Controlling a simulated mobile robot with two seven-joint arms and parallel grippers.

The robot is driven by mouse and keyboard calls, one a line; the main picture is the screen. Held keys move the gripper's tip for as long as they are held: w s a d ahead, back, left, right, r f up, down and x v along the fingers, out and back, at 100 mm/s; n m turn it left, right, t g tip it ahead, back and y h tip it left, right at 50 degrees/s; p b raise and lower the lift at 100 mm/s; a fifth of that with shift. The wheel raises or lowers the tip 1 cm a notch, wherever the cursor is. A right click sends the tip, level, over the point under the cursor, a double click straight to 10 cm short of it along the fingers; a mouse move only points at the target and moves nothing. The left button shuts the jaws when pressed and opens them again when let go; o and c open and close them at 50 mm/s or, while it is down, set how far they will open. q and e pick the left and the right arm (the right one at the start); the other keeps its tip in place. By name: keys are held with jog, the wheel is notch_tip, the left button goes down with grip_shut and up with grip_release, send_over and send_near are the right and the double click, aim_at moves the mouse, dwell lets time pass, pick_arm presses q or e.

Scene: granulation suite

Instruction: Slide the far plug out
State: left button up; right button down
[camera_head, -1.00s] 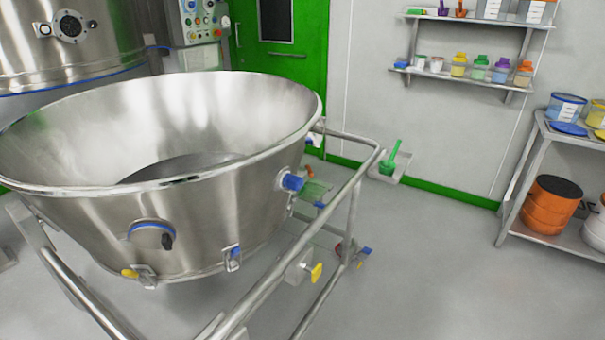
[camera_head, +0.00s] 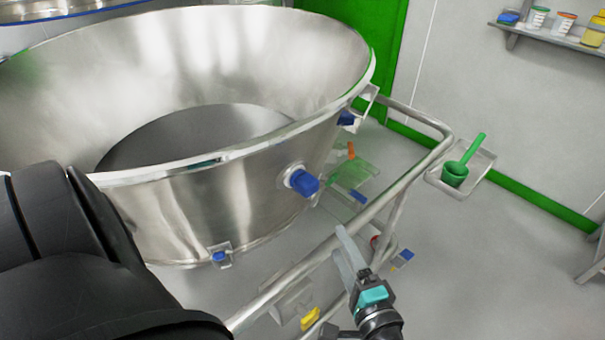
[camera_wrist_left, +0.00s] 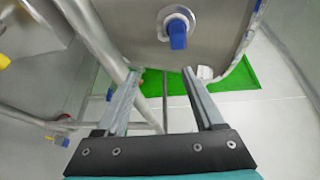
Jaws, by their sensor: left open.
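The far plug (camera_head: 305,183) is a blue cap in a round steel port on the side wall of the large steel bowl (camera_head: 200,195). It also shows at the top of the left wrist view (camera_wrist_left: 178,36), seated in its port. My left gripper (camera_head: 344,242) is open and empty, below and right of the plug in the head view and apart from it. In the left wrist view its fingers (camera_wrist_left: 162,76) stand spread, with the plug beyond their tips. The near port on the bowl is not visible now. My right gripper is not in view.
The tubular rail (camera_head: 395,190) of the bowl's frame runs close by the gripper. Blue clips (camera_head: 219,257) sit on the bowl's outside. A green scoop (camera_head: 460,165) lies in a wall tray. Open floor (camera_head: 500,270) lies to the right.

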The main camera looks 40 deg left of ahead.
aim_at(311, 193)
pick_arm(q)
jog(key=shift+n+g+y, duration=0.3)
jog(key=shift+n+y, duration=0.3)
jog(key=shift+n, duration=0.1)
jog(key=r+b+x, duration=0.1)
jog(key=x, duration=0.3)
jog(key=b+x, duration=0.1)
jog(key=x, duration=0.4)
jog(key=r+x, duration=0.1)
jog(key=x, duration=0.4)
jog(key=shift+s+a+r+b, duration=0.3)
jog(key=shift+a+r+b, duration=0.05)
jog(key=shift+a+b, duration=0.05)
jog(key=shift+w+a, duration=0.2)
jog(key=shift+a, duration=0.2)
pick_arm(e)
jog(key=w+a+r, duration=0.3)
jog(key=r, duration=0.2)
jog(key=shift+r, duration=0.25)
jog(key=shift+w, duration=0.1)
pick_arm(q)
grip_shut()
